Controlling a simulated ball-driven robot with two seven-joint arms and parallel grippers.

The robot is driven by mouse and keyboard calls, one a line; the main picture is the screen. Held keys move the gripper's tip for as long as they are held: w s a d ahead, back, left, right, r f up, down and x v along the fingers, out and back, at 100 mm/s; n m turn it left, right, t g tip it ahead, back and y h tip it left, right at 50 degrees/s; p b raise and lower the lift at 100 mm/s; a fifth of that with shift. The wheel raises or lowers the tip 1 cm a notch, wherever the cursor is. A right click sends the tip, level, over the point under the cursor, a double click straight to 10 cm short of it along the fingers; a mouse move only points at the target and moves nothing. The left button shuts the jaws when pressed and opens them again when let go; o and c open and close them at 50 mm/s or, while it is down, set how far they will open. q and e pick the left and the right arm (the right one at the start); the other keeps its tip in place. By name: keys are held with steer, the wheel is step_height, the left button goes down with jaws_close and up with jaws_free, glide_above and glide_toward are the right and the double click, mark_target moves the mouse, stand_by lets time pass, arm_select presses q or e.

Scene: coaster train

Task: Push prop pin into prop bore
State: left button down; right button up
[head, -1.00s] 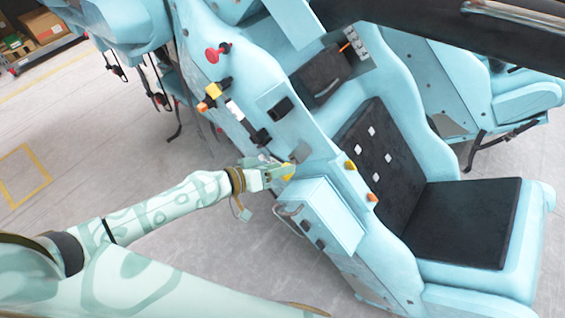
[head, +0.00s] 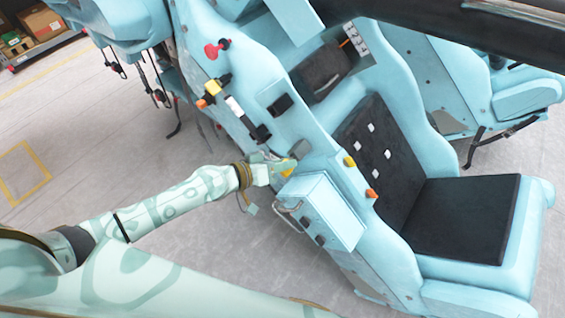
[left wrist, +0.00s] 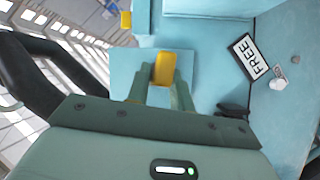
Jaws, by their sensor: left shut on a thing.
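My left gripper (head: 286,170) is beside the light blue side panel of the coaster car. In the left wrist view the fingers (left wrist: 162,84) are shut on a small yellow block, which looks like the head of the prop pin (left wrist: 164,66). The yellow also shows at the fingertips in the head view (head: 288,173). A flat light blue face lies just beyond the block. The pin's shank and the prop bore cannot be made out, so I cannot tell how far in the pin is. My right gripper is not in view.
A light blue box (head: 325,212) with a metal handle (head: 288,218) sits just right of the gripper. Yellow (head: 349,162) and orange (head: 371,193) knobs and a black seat (head: 465,220) lie further right.

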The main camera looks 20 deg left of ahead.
arm_select(q)
steer(key=shift+s+a+b, duration=0.2)
steer(key=shift+s+a, duration=0.2)
steer(key=shift+s, duration=0.6)
steer(key=shift+s+a+b, duration=0.15)
steer(key=shift+s+a, duration=0.2)
steer(key=shift+s, duration=0.6)
steer(key=shift+s+a+b, duration=0.2)
steer(key=shift+s+a, duration=0.2)
steer(key=shift+s, duration=0.6)
steer(key=shift+s+a, duration=0.1)
steer(key=shift+s, duration=0.3)
steer(key=shift+s+a+b, duration=0.35)
steer(key=shift+s+b, duration=0.05)
steer(key=shift+s, duration=0.55)
steer(key=shift+s+a+b, duration=0.3)
steer(key=shift+s+b, duration=0.15)
steer(key=shift+s, duration=0.45)
steer(key=shift+s+a+b, duration=0.35)
steer(key=shift+s+b, duration=0.05)
steer(key=shift+s, duration=0.55)
steer(key=shift+r, duration=0.1)
